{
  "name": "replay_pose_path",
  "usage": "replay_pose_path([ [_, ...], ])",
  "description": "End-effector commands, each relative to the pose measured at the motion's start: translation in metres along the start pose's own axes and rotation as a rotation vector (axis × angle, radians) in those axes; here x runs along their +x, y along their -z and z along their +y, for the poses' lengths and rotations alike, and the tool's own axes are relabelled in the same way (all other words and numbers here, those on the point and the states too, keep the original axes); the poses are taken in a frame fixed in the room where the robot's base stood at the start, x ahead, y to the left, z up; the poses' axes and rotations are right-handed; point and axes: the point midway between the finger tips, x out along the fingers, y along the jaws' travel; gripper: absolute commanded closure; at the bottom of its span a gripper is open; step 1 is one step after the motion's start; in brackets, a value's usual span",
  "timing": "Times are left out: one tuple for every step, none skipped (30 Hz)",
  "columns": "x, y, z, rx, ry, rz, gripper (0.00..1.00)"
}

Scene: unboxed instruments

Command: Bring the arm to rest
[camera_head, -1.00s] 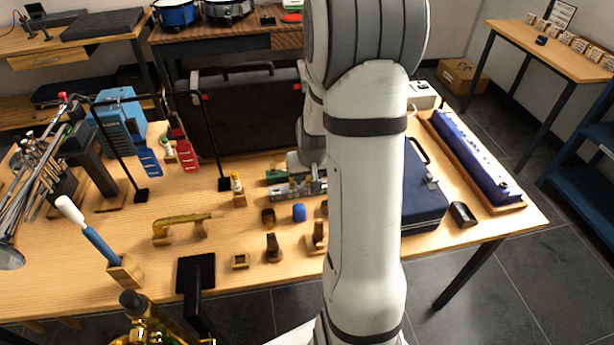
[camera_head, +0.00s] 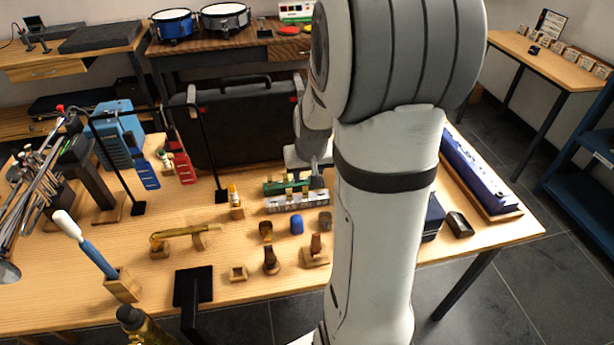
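My arm rises through the middle right of the head view and covers much of the table. Past it, a small grey end part of my gripper (camera_head: 316,176) shows, low over the table behind the silver and green block pieces. My arm hides most of it, so I cannot see whether its fingers are open or shut. I see nothing clearly held in it.
The wooden table (camera_head: 60,290) holds a black case (camera_head: 240,125), a silver block (camera_head: 298,201), a blue mouthpiece cap (camera_head: 297,225), a brass neck piece (camera_head: 185,231) and a long blue case (camera_head: 480,175). Black stands rise at left.

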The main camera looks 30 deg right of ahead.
Motion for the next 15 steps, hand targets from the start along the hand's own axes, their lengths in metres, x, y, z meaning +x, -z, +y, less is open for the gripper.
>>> replay_pose_path([
  [0.0, 0.0, 0.0, 0.0, 0.0, 0.0, 0.61],
  [0.0, 0.0, 0.0, 0.0, 0.0, 0.0, 0.61],
  [0.0, 0.0, 0.0, 0.0, 0.0, 0.0, 0.61],
  [0.0, 0.0, 0.0, 0.0, 0.0, 0.0, 0.61],
  [0.0, 0.0, 0.0, 0.0, 0.0, 0.0, 0.61],
  [0.0, 0.0, 0.0, 0.0, 0.0, 0.0, 0.61],
  [0.0, 0.0, 0.0, 0.0, 0.0, 0.0, 0.61],
  [0.0, 0.0, 0.0, 0.0, 0.0, 0.0, 0.61],
  [0.0, 0.0, 0.0, 0.0, 0.0, 0.0, 0.61],
  [0.0, 0.0, 0.0, 0.0, 0.0, 0.0, 0.61],
  [0.0, 0.0, 0.0, 0.0, 0.0, 0.0, 0.61],
  [-0.001, 0.0, -0.001, -0.002, 0.001, 0.0, 0.61],
  [-0.003, -0.001, -0.002, -0.005, 0.002, 0.0, 0.61],
  [-0.006, -0.002, -0.004, -0.009, 0.003, 0.0, 0.61],
  [-0.013, -0.004, -0.008, -0.016, 0.005, 0.0, 0.61],
])
